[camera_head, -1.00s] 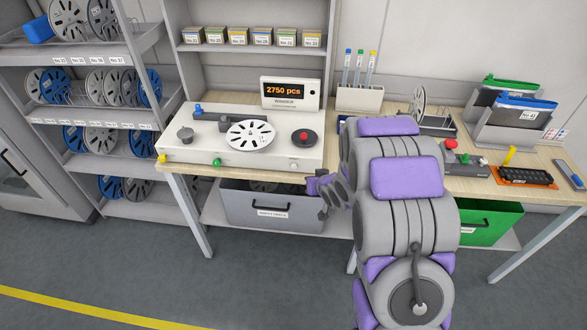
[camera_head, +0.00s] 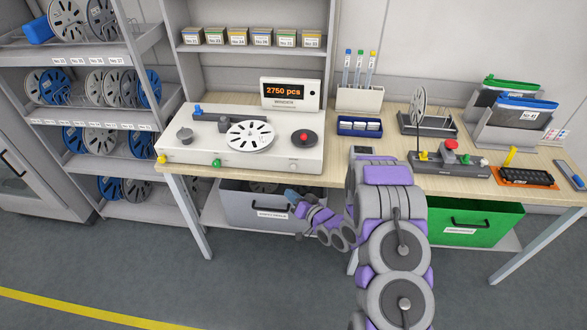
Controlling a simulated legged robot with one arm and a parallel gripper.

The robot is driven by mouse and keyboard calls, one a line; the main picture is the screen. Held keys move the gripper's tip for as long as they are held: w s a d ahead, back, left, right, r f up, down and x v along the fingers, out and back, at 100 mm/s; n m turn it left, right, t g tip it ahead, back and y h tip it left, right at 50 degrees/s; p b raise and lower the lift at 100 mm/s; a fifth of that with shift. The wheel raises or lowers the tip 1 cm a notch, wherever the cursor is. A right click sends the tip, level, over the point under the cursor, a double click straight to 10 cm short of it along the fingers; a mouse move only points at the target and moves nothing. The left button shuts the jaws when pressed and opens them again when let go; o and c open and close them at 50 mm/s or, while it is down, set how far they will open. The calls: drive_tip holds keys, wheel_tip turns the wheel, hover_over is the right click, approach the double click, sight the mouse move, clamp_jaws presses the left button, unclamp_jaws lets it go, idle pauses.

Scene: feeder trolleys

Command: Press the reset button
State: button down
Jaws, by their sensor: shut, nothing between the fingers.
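No button label reading reset is legible. The white winder (camera_head: 190,142) carries a display (camera_head: 290,94) reading "2750 pcs" with small round dark controls at its right side. On the winder are a red knob (camera_head: 304,138) on a black disc, a green button (camera_head: 216,163) on the front edge and a yellow one (camera_head: 162,158) at the left corner. My gripper (camera_head: 291,194) is at the end of my folded arm, below the table edge, in front of the grey bin. It is shut and empty, apart from the winder. Its fingertips are small in view.
A grey control box (camera_head: 452,165) with red, green and yellow parts stands on the table (camera_head: 400,183) at right. A grey bin (camera_head: 235,206) and a green bin (camera_head: 480,215) sit underneath. A reel rack (camera_head: 95,125) stands at left. Floor in front is open.

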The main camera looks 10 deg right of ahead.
sight(294, 167)
drive_tip(key=shift+w, duration=0.1)
drive_tip(key=shift+w+d+p, duration=0.2)
drive_tip(key=shift+w+d, duration=0.25)
drive_tip(key=shift+w, duration=0.9)
drive_tip(key=shift+w+d+p, duration=0.15)
drive_tip(key=shift+w+d, duration=0.3)
drive_tip(key=shift+w, duration=0.95)
drive_tip(key=shift+w+d+p, duration=0.2)
drive_tip(key=shift+w+d, duration=0.25)
drive_tip(key=shift+w, duration=0.9)
drive_tip(key=shift+w, duration=0.1)
drive_tip(key=shift+w+d, duration=0.1)
drive_tip(key=shift+w, duration=0.15)
drive_tip(key=shift+w+d+p, duration=0.15)
drive_tip(key=shift+w+p, duration=0.3)
drive_tip(key=shift+s+r, duration=0.1)
drive_tip(key=shift+s+a, duration=0.25)
drive_tip(key=shift+s, duration=0.5)
